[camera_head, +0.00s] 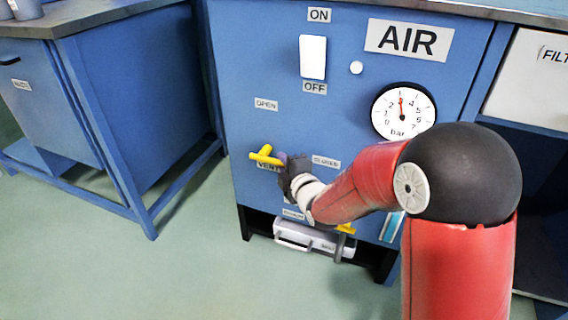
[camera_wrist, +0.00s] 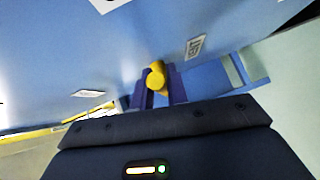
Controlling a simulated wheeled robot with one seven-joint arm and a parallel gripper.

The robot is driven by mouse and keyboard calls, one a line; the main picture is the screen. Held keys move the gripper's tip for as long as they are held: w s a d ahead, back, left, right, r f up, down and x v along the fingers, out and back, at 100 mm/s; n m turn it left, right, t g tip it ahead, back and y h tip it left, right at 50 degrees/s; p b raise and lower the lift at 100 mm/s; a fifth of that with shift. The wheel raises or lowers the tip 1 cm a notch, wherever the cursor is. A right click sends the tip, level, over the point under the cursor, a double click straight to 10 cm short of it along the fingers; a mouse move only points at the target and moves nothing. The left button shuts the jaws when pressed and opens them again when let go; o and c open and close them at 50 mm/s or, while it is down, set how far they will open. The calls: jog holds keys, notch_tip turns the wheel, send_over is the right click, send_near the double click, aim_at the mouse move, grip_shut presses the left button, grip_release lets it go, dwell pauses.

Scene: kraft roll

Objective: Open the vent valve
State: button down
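The vent valve's yellow handle (camera_head: 264,156) sits low on the left of the blue AIR panel, above a partly covered VENT label (camera_head: 268,168). The handle lies nearly level, its right end toward the CLOSED label (camera_head: 326,162). The OPEN label (camera_head: 266,104) is above it. My gripper (camera_head: 283,163) is at the handle's right end. In the wrist view the purple fingers of my gripper (camera_wrist: 158,88) stand close on both sides of the yellow handle end (camera_wrist: 155,76) and appear shut on it. My wrist hides part of the panel right of the handle.
A white ON/OFF switch (camera_head: 313,57) and a pressure gauge (camera_head: 403,110) are higher on the panel. A white unit (camera_head: 306,238) with a yellow part is below. A blue bench (camera_head: 130,90) stands left, with clear floor (camera_head: 150,270) in front.

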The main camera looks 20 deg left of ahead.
dwell(0.4)
jog(key=shift+a+r+n+g+h, duration=0.15)
jog(key=shift+r+n+g+h, duration=0.45)
jog(key=shift+r+n+h, duration=0.3)
jog(key=shift+a+r+n+g+h+p, duration=0.35)
jog(key=shift+r+n+g+h, duration=0.25)
jog(key=shift+r+n+h, duration=0.45)
jog(key=shift+f+h, duration=0.1)
jog(key=shift+h, duration=0.25)
jog(key=c, duration=1.4)
grip_release()
